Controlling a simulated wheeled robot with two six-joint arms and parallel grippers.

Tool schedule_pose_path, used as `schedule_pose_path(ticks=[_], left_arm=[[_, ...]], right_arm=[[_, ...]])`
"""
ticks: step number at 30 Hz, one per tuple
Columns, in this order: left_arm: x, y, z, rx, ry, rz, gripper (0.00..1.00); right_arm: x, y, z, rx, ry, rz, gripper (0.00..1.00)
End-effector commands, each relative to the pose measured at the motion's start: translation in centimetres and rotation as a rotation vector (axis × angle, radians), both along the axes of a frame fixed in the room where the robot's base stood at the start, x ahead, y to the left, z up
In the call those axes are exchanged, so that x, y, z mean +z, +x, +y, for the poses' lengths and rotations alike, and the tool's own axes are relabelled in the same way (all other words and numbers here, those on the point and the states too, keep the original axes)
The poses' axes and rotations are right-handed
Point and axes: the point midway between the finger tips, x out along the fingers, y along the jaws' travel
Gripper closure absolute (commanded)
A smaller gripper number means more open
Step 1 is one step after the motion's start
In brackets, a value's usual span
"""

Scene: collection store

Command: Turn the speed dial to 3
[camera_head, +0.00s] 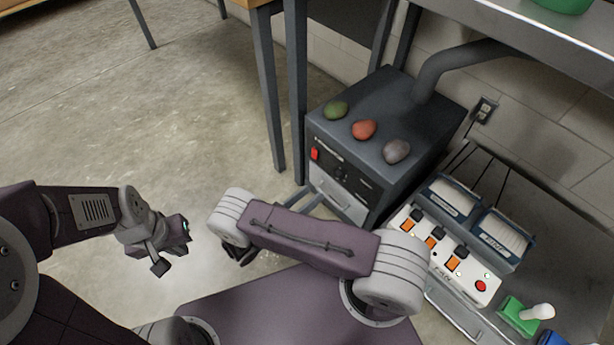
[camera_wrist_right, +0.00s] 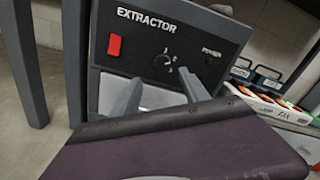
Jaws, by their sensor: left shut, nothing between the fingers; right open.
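The grey extractor box (camera_head: 375,130) stands on the floor against the wall, and its dark front panel also fills the middle of the right wrist view (camera_wrist_right: 135,52). The panel carries a small dark speed dial (camera_wrist_right: 163,60) with white numerals around it; its pointer setting is too small to tell. My right gripper (camera_wrist_right: 160,86) is open and empty, its two fingers apart below the dial and not visibly touching it. In the head view, that gripper is mostly hidden by its own arm. My left gripper (camera_head: 172,250) is shut and empty, over the floor at left.
A red switch (camera_wrist_right: 114,45) sits left of the dial. Green (camera_head: 336,109), red (camera_head: 364,129) and grey (camera_head: 397,151) stones lie on the box. A white FAN switch panel (camera_head: 450,262) stands at right. A dark table leg (camera_head: 296,95) rises left of the box. Floor at left is clear.

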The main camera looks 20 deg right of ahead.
Motion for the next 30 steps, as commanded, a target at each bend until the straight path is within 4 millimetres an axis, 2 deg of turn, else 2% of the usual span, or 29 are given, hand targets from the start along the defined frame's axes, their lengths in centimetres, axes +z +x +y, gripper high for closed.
schedule_pose_path(ticks=[5, 12, 16, 20, 27, 29, 30], left_arm=[[-0.3, 0.0, 0.0, 0.000, 0.000, 0.000, 1.00], [-2.7, 0.0, 0.0, 0.000, 0.000, 0.000, 1.00], [-3.5, 0.0, 0.0, 0.000, 0.000, 0.000, 1.00], [-3.8, 0.0, 0.0, 0.000, 0.000, 0.000, 1.00], [-3.7, 0.0, 0.0, 0.000, 0.000, 0.000, 1.00], [-3.7, 0.0, 0.0, 0.000, 0.000, 0.000, 1.00], [-3.7, 0.0, 0.0, 0.000, 0.000, 0.000, 1.00]], right_arm=[[0.1, 0.4, -0.9, -0.003, 0.000, -0.002, 0.47], [-0.3, 2.2, -5.6, -0.009, 0.002, -0.001, 0.47], [-0.1, 3.0, -7.5, -0.008, 0.003, -0.001, 0.47], [0.1, 3.4, -8.4, -0.005, 0.003, -0.001, 0.47], [0.3, 3.5, -8.5, -0.004, 0.003, -0.002, 0.47], [0.3, 3.5, -8.5, -0.004, 0.003, -0.002, 0.61], [0.3, 3.5, -8.5, -0.004, 0.003, -0.002, 0.72]])
